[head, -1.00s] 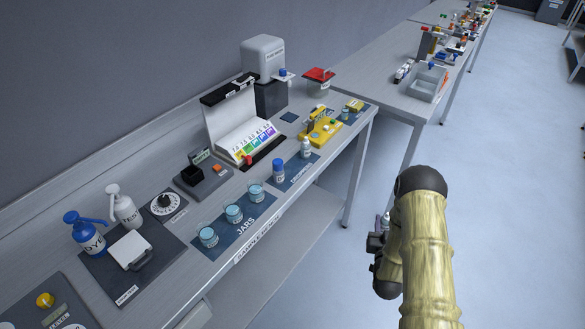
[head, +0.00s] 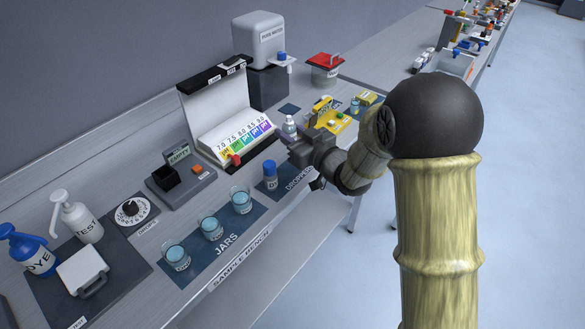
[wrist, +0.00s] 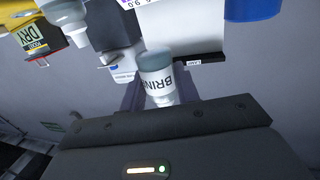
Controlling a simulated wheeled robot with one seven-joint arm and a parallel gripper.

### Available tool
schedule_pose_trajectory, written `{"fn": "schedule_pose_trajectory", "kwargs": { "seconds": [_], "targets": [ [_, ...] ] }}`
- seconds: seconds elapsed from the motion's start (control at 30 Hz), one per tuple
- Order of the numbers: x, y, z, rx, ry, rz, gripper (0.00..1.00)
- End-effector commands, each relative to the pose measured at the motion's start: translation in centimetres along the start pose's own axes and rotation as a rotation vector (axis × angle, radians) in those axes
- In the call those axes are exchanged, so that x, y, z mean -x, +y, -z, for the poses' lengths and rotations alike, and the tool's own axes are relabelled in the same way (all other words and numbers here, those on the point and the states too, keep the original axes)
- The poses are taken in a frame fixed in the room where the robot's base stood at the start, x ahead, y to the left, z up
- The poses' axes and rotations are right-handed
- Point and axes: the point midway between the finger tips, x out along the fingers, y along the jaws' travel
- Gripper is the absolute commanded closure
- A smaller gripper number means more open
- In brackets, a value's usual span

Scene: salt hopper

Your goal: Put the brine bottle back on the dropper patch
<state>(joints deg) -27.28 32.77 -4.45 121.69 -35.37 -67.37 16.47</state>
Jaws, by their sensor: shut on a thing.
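The brine bottle (wrist: 156,78) is a small clear-white bottle with a grey-blue top and the label BRINE. My gripper (wrist: 157,95) is shut on it in the wrist view. In the head view the bottle's upper part (head: 290,126) shows just beyond my gripper (head: 298,150), which hides its lower part. It appears raised above the bench, but its exact height cannot be told. The dark blue dropper patch (head: 297,182), marked DROPPERS, lies below and in front of my gripper, partly hidden by it. A blue-capped bottle (head: 270,176) stands on the patch's left part.
Several jars (head: 210,228) stand left of the patch. Behind are the colour chart stand (head: 232,140) and a grey-black device (head: 180,175). A yellow device (head: 327,117) and a red-lidded container (head: 325,70) stand beyond my gripper.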

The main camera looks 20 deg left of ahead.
Motion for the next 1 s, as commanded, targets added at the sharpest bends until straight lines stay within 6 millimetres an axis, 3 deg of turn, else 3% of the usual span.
{"fn": "schedule_pose_trajectory", "kwargs": {
  "seconds": [0.37, 0.7, 1.0],
  "targets": [
    [-0.1, -0.3, 0.0, -0.001, -0.001, 0.008, 0.91],
    [-0.3, -0.3, -5.3, -0.001, -0.004, 0.008, 0.91],
    [-0.3, -0.3, -6.0, 0.000, 0.001, 0.007, 0.91]
  ]
}}
